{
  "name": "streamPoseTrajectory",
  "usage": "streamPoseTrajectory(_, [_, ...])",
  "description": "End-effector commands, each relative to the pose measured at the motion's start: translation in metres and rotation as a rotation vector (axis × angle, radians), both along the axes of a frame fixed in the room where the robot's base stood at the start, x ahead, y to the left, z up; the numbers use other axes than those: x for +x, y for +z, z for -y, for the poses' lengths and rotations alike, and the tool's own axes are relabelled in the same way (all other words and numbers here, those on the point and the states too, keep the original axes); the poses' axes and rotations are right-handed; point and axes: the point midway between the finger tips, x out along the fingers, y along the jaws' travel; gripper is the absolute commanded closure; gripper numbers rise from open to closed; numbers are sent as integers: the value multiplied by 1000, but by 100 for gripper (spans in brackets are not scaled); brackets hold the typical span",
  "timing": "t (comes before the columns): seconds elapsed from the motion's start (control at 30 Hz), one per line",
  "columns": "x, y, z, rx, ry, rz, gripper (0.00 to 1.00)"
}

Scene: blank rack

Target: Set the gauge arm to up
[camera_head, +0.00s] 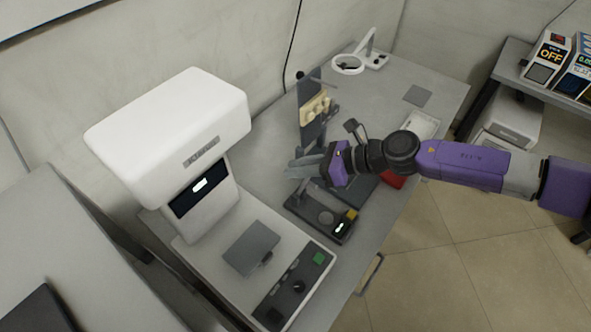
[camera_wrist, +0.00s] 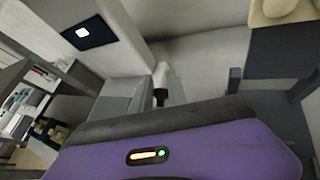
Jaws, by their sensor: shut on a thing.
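My gripper (camera_head: 298,170) reaches in from the right, its fingers over the dark gauge base (camera_head: 322,219) on the grey bench. The base has a small lit display and a yellow part at its front right corner. The fingers are shut on what looks like the gauge arm, a slim part largely hidden by them, so its exact angle is hard to read. In the wrist view my gripper (camera_wrist: 168,88) shows its fingers close together beyond the purple wrist housing, with a small dark piece between them.
A large white machine (camera_head: 175,135) stands to the left, with a control panel (camera_head: 292,288) in front. An upright dark plate with tan blocks (camera_head: 315,108) rises behind my gripper. A red item (camera_head: 393,181) and a pale tray (camera_head: 421,125) lie to the right; a ring-shaped magnifier (camera_head: 349,64) stands behind.

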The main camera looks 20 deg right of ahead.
Motion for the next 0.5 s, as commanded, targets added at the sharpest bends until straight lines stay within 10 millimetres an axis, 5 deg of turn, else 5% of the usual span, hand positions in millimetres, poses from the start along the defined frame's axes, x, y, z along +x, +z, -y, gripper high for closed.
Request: streamPoseTrajectory(0.5, [4, -7, 10, -31, -9, -27, 100])
